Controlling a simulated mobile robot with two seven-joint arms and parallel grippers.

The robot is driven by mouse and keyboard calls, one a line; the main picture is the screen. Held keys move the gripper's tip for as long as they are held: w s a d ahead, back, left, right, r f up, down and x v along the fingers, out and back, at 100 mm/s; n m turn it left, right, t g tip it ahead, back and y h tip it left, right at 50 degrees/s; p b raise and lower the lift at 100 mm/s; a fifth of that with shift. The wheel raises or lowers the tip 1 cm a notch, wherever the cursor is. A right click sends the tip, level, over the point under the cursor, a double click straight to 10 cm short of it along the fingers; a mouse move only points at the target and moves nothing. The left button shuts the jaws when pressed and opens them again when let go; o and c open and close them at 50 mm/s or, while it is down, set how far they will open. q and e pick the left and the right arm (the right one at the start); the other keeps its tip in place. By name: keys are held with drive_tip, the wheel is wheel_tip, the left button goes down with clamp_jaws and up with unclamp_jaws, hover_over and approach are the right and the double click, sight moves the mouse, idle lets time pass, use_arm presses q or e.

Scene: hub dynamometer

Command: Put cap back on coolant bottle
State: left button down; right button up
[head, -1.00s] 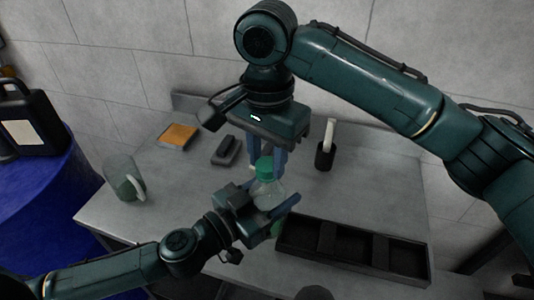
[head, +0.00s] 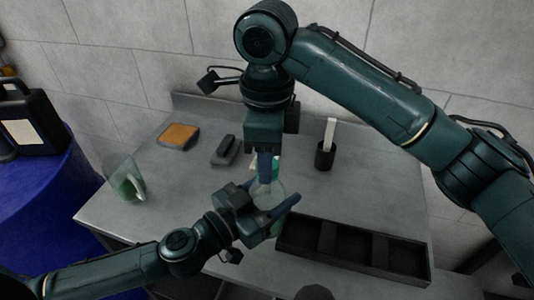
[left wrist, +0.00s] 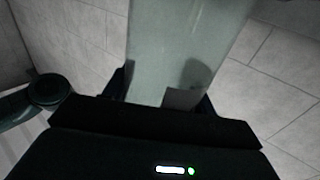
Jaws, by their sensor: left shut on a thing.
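The coolant bottle (head: 268,193) is clear and stands upright in the head view. My left gripper (head: 266,208) is shut on its body from the lower left. In the left wrist view the translucent bottle (left wrist: 185,50) rises between the fingers of my left gripper (left wrist: 165,95). My right gripper (head: 267,168) points down from above, directly over the bottle's top.
A clear jug (head: 126,182) with green in it stands at the table's left. An orange-topped pad (head: 178,135), a dark block (head: 224,150) and a black cup (head: 324,157) with a white stick are behind. A black compartment tray (head: 352,252) lies at front right.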

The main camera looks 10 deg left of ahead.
drive_tip(key=shift+o, duration=1.2)
drive_tip(key=shift+r, duration=2.25)
drive_tip(key=shift+c, duration=0.3)
